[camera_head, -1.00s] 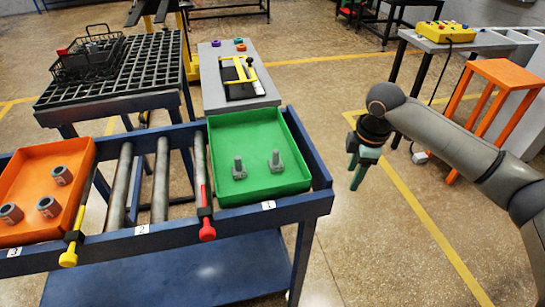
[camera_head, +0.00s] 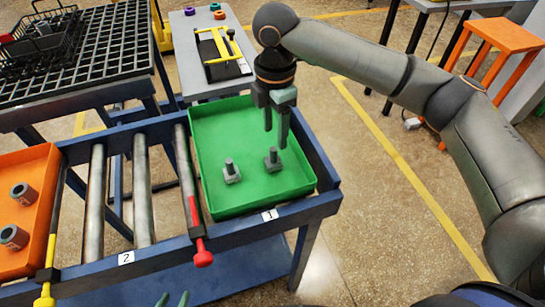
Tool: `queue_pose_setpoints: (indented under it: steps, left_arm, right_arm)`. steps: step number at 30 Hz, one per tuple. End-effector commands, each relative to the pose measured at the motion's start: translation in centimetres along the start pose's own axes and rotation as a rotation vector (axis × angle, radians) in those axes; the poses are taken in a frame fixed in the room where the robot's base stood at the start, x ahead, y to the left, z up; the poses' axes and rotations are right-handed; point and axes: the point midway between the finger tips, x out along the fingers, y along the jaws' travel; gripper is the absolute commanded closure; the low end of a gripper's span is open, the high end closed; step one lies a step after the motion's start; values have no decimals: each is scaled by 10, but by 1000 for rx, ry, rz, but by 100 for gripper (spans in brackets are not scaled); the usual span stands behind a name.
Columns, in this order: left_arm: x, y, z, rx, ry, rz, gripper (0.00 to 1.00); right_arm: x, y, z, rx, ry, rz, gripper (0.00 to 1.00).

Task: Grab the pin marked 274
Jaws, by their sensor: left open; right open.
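Two grey pins stand upright in the green tray (camera_head: 210,190): a left pin (camera_head: 231,173) and a right pin (camera_head: 272,161). Each has a block-like base and a thin post. No number can be read on either, so I cannot tell which is marked 274. My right gripper (camera_head: 275,137) points down over the tray, open and empty, its fingertips close above the right pin in the picture. I cannot tell whether they touch it. Only the fingertips of my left gripper (camera_head: 172,299) show at the bottom edge; they are apart with nothing between them.
The tray sits on a blue roller rack (camera_head: 322,203) with raised side rails. A red-handled bar (camera_head: 203,258) lies left of the tray. An orange tray (camera_head: 42,215) with grey cylinders is further left. A grey table (camera_head: 187,60) with a yellow-framed fixture stands behind.

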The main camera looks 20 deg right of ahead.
Motion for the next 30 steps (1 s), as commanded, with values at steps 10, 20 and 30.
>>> queue_pose_setpoints:
  steps: [10, 20, 30]
  left_arm:
    - [0, 0, 0, 0, 1, 1, 50]
    - [1, 0, -3, 1, 6, 1, 50]
    - [1, 0, -3, 1, 7, 1, 50]
  right_arm:
    - [35, 1, -1, 2, 0, 0, 43]
    - [74, 1, -3, 2, -1, 1, 43]
    - [75, 2, -3, 2, 0, 2, 55]
